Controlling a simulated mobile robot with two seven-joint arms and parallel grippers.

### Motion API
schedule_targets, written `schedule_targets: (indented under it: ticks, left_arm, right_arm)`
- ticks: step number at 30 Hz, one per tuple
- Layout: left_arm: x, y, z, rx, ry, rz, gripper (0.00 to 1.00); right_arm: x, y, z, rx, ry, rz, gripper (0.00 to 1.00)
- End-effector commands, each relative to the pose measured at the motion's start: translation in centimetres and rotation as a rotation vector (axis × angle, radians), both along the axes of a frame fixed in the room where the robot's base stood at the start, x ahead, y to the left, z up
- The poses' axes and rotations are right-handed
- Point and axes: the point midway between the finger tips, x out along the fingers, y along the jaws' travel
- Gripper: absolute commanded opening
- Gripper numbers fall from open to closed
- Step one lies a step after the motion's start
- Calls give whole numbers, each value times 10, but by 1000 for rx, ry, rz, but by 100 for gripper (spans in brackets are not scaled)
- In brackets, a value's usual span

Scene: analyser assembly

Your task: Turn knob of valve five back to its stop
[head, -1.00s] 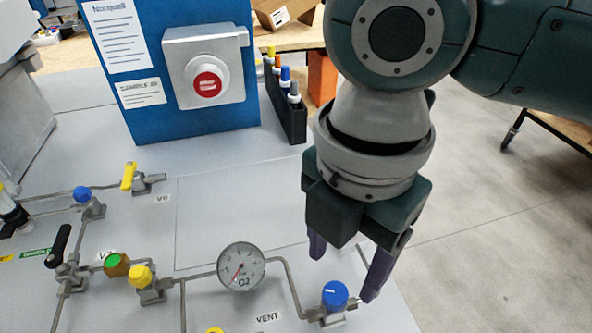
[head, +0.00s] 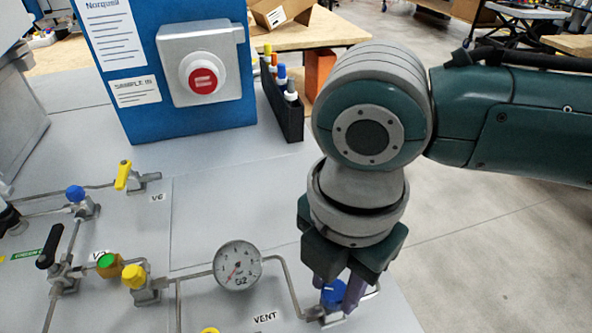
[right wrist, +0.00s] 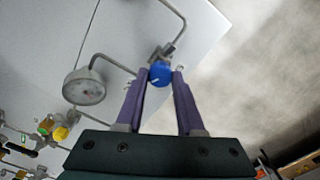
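A blue knob (head: 334,295) with a white mark on top sits on a small grey valve at the front right of the panel, beside the VENT label (head: 265,317). No number for this valve is readable. My right gripper (head: 336,290) points down over it, with one purple finger on each side. In the right wrist view the blue knob (right wrist: 160,73) lies between the tips of the open fingers (right wrist: 160,80). I cannot tell whether the fingers touch it. Part of the knob is hidden behind a finger in the head view. My left gripper is not in view.
A round gauge (head: 237,265) stands left of the knob, joined by bent tubing. Other valves with a yellow knob (head: 134,277), a green knob (head: 109,264) and a black lever (head: 50,247) are farther left. A blue box (head: 185,115) with a red button stands behind.

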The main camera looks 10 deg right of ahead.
Motion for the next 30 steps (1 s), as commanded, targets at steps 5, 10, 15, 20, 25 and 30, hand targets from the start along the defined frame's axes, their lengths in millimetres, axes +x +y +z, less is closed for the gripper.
schedule_targets:
  ticks: [5,10,15,20,25,30]
  left_arm:
    - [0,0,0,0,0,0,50]
    - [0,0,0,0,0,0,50]
    - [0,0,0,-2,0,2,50]
    - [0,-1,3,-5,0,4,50]
    - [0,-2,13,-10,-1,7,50]
    - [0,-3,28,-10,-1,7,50]
  right_arm:
    - [0,0,0,-1,1,0,12]
    - [0,0,0,-1,1,0,0]
    - [0,0,0,-1,1,-1,0]
    - [0,0,1,0,2,-17,0]
    - [0,1,3,1,3,-78,0]
    - [-1,1,5,1,5,-195,0]
